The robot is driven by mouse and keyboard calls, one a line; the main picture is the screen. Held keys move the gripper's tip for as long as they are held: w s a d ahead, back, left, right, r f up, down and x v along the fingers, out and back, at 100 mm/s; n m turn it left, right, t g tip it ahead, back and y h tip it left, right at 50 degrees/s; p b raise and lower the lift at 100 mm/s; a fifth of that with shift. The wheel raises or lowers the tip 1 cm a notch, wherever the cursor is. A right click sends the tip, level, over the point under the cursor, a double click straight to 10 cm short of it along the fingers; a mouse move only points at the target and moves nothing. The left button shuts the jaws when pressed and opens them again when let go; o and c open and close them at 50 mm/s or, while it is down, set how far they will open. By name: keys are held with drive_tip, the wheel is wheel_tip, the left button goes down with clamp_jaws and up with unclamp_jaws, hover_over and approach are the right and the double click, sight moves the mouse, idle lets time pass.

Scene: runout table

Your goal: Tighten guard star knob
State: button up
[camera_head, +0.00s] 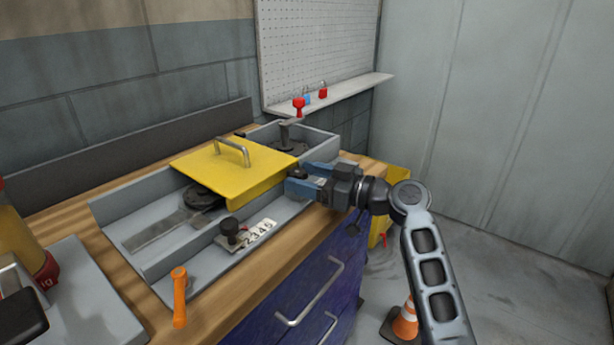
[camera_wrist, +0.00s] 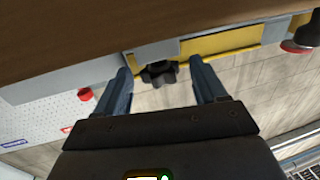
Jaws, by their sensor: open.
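The black star knob (camera_wrist: 158,75) sits at the edge of the yellow guard in the wrist view. In the head view the yellow guard (camera_head: 225,172) lies over the grey trough, with a metal handle on top. My gripper (camera_head: 303,178) is at the guard's right end. In the wrist view my gripper (camera_wrist: 160,68) is open, with one blue finger on each side of the knob. Gaps show between the fingers and the knob. In the head view the knob is mostly hidden by the fingers.
The grey trough (camera_head: 118,215) runs along the wooden bench (camera_head: 255,285). A black knob (camera_head: 230,228) stands by a number plate. An orange handle (camera_head: 179,297) is at the front. An orange cone (camera_head: 405,322) is on the floor.

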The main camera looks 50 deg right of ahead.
drive_tip(key=shift+c, duration=0.4)
drive_tip(key=c, duration=1)
drive_tip(key=shift+a+h, duration=0.1)
drive_tip(key=shift+h, duration=0.2)
drive_tip(key=shift+s+a+m+h, duration=0.1)
drive_tip(key=shift+a+m+h, duration=0.05)
drive_tip(key=shift+m+h, duration=0.6)
drive_tip(key=m+h, duration=0.1)
drive_tip(key=h+p, duration=0.1)
drive_tip(key=h, duration=0.1)
drive_tip(key=shift+a+r+m, duration=0.15)
drive_tip(key=shift+a+m, duration=0.05)
drive_tip(key=shift+m, duration=0.15)
drive_tip(key=m+h+p, duration=0.2)
drive_tip(key=h+p, duration=0.1)
drive_tip(key=p, duration=0.1)
drive_tip(key=shift+a+r+p, duration=0.1)
drive_tip(key=shift+a+p, duration=0.05)
drive_tip(key=shift+p, duration=0.2)
drive_tip(key=shift+m+h+p, duration=0.3)
drive_tip(key=shift+h+p, duration=0.05)
drive_tip(key=shift+h, duration=0.1)
drive_tip(key=shift+f+m+g+h+p, duration=0.3)
drive_tip(key=shift+h+p, duration=0.1)
drive_tip(key=shift+p, duration=0.25)
